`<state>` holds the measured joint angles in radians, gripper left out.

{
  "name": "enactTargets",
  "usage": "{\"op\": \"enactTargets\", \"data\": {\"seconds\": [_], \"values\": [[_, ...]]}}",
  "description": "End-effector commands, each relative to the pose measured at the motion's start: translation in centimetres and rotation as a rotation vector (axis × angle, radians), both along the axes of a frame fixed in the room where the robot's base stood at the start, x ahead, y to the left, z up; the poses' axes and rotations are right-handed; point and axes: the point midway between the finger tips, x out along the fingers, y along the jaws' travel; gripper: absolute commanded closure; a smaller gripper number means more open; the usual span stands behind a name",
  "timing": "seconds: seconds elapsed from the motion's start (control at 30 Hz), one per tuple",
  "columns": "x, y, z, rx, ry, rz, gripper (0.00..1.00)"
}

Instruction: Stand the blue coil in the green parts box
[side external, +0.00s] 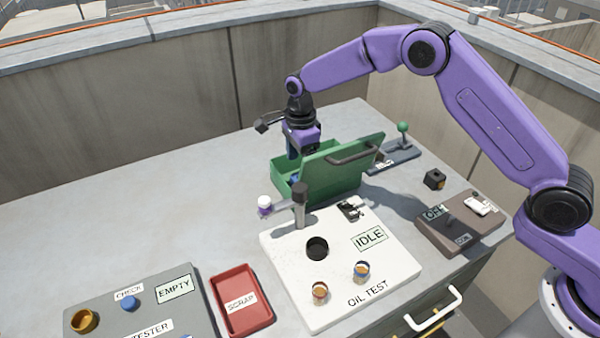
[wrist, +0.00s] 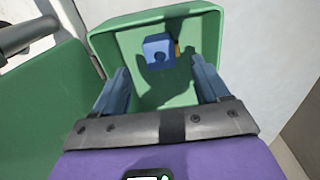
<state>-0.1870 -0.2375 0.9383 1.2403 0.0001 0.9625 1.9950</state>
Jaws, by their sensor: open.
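The blue coil (wrist: 158,48), a small block with a dark round hole in one face, is inside the green parts box (wrist: 110,45), near one wall. A small orange piece shows at its right edge. Whether the coil stands upright or lies on a side I cannot tell. The green box (side external: 284,180) has its lid (side external: 335,168) raised, with a dark handle. My gripper (side external: 293,157) points down over the box opening. In the wrist view my gripper (wrist: 158,72) is open, its blue fingers apart and empty, with the coil beyond the tips.
The raised lid (wrist: 40,120) stands close beside my gripper. The white oil test board (side external: 290,255) with a dark post (side external: 300,205) is in front of the box. A red scrap tray (side external: 240,300) and a grey tester (side external: 150,310) are at front left. The left bench is clear.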

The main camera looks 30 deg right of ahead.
Motion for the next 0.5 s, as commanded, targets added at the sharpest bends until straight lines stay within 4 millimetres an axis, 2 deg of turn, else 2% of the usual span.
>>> {"op": "enactTargets", "data": {"seconds": [0.03, 0.2, 0.33, 0.5], "values": [[0.1, 0.1, 1.2, 0.002, -0.004, 0.0, 0.25], [0.0, 0.1, 4.0, 0.001, -0.002, 0.0, 0.25], [0.0, 0.0, 5.3, 0.0, -0.001, 0.0, 0.25], [0.0, 0.0, 6.0, 0.0, 0.0, 0.0, 0.25]]}}
